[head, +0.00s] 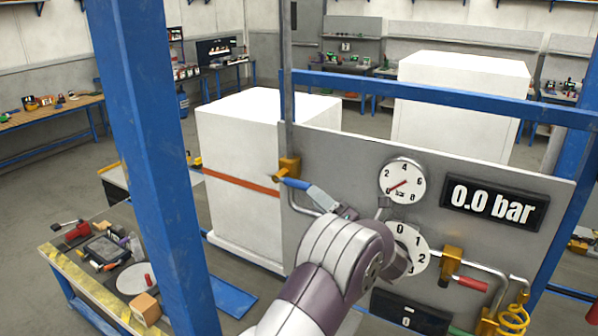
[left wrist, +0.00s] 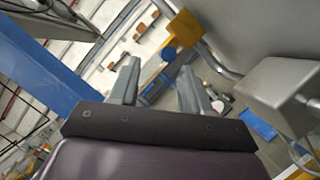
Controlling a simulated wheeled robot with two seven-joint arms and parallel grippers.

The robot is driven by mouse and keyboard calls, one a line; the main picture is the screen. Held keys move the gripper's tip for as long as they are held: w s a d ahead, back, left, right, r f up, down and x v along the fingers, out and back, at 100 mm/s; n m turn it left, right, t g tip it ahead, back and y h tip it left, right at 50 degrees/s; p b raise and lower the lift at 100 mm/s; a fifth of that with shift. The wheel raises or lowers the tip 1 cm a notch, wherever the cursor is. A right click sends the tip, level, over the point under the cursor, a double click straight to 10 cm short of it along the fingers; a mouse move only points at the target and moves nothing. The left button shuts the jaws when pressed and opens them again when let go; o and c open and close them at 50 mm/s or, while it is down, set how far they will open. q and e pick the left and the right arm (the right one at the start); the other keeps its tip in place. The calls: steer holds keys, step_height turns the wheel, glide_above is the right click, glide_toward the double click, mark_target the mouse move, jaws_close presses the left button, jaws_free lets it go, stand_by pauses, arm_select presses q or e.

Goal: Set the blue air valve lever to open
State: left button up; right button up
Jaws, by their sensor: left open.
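The blue lever (head: 294,183) sits on a brass valve body (head: 289,165) at the left edge of the grey panel. It slopes slightly down to the right from the valve. My left gripper (head: 322,198) is at the lever's right end, with its fingers pointing toward the valve. In the left wrist view, the gripper (left wrist: 158,88) has its two fingers spread apart, with the brass valve (left wrist: 185,27) beyond them. Whether the fingers touch the lever cannot be told. My right gripper is in neither view.
The panel (head: 345,155) carries a round gauge (head: 402,181), a display (head: 494,203) reading 0.0 bar, a numbered dial (head: 412,248) partly behind my arm, and a red lever (head: 471,284). A blue post (head: 150,150) stands left of the panel. White boxes (head: 240,150) stand behind.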

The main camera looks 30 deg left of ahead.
mark_target(299, 182)
arm_select(q)
steer(key=p+x, duration=0.1)
steer(key=x, duration=0.2)
steer(key=f+p+x, duration=0.1)
steer(key=x, duration=0.1)
steer(key=p+x, duration=0.1)
steer(key=x, duration=0.2)
steer(key=shift+w+a+f, duration=0.2)
steer(key=shift+w+a, duration=0.05)
steer(key=shift+a, duration=0.3)
steer(key=shift+s+d+r, duration=0.25)
steer(key=shift+d, duration=0.55)
steer(key=shift+c, duration=0.8)
jaws_close()
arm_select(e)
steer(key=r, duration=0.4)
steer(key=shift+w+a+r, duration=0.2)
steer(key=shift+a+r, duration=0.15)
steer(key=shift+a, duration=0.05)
